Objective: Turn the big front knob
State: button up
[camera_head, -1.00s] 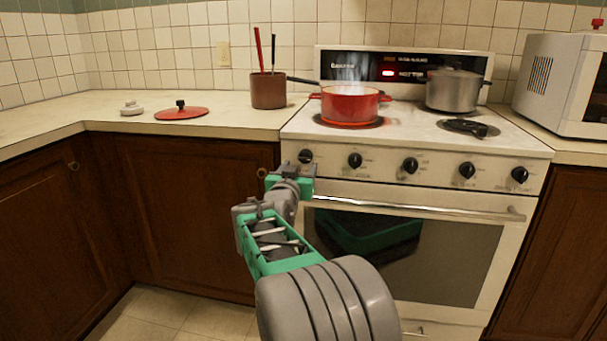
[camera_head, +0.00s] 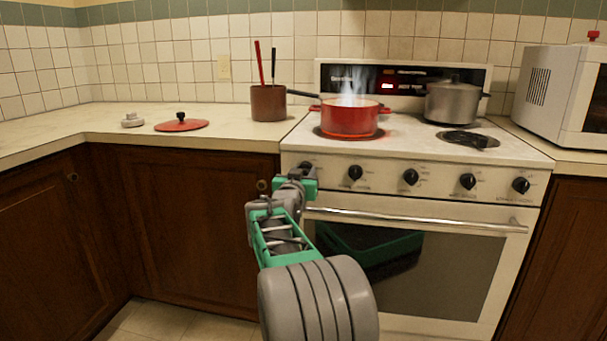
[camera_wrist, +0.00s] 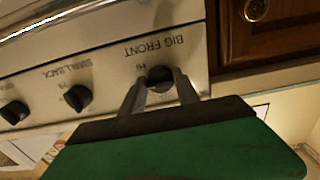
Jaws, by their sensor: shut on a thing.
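The big front knob is the leftmost black knob on the stove's front panel. In the wrist view the knob (camera_wrist: 160,78) sits between my two fingers, under the upside-down label "BIG FRONT". My gripper (camera_wrist: 160,88) is shut on it, with a finger on each side. In the head view my gripper (camera_head: 297,180) is at the left end of the panel and hides most of this knob. The red pot (camera_head: 349,118) stands on the front left burner, which glows red around its base. Pale steam or vapour rises from the pot.
Several other black knobs run to the right, the nearest being a small-back knob (camera_wrist: 78,97). The oven handle (camera_head: 420,219) runs below the panel. A steel pot (camera_head: 453,101), a microwave (camera_head: 560,90), a brown saucepan (camera_head: 268,103) and a red lid (camera_head: 181,125) stand farther back.

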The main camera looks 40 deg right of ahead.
grip_shut()
jog(key=n+p, duration=0.4)
jog(key=n, duration=0.4)
jog(key=shift+s+n, duration=0.1)
jog(key=shift+n, duration=0.2)
dwell(0.6)
jog(key=o, duration=0.7)
grip_release()
